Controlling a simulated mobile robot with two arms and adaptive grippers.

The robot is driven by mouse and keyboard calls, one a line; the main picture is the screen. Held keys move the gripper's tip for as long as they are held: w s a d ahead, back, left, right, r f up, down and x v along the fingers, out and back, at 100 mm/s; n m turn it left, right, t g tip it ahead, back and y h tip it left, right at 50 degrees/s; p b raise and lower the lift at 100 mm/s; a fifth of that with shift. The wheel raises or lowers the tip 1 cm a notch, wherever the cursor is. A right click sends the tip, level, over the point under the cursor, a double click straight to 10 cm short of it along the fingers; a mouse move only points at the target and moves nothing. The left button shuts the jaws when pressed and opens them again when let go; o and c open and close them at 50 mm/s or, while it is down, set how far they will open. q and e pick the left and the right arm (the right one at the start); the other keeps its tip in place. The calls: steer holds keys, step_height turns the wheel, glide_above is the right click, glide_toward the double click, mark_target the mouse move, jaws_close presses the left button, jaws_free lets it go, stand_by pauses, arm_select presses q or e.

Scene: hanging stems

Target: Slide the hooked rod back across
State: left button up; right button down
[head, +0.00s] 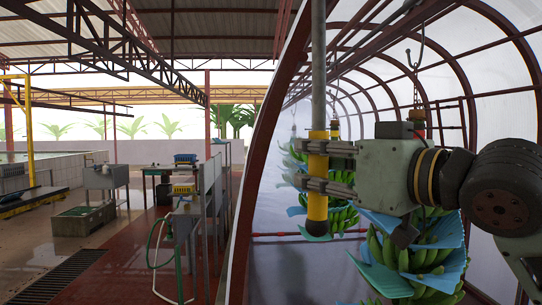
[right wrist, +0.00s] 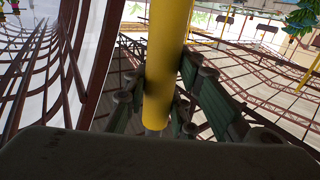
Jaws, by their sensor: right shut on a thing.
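The rod (head: 318,75) is a straight grey pole that stands upright in the head view, with a yellow sleeve (head: 317,204) on its lower part. Its top runs out of the picture, so I cannot see a hook on it. My right gripper (head: 318,167) comes in from the right and is shut on the yellow sleeve. In the right wrist view the yellow sleeve (right wrist: 166,50) passes between the dark green finger pads, which touch it from both sides. My left gripper is not in view.
Green banana bunches (head: 428,257) with blue sheets hang to the right, below and behind my right arm. A metal hook (head: 415,52) with a chain hangs above them. A curved red frame (head: 256,150) stands left of the rod. Sinks (head: 106,177) and tables stand farther left.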

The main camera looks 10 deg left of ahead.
steer(key=shift+w+d, duration=0.1)
steer(key=shift+d, duration=0.2)
steer(key=c, duration=1.8)
jaws_free()
steer(key=shift+d, duration=0.1)
steer(key=o, duration=0.3)
steer(key=shift+d, duration=0.25)
steer(key=shift+o, duration=0.2)
steer(key=shift+a, duration=0.15)
steer(key=v, duration=1.2)
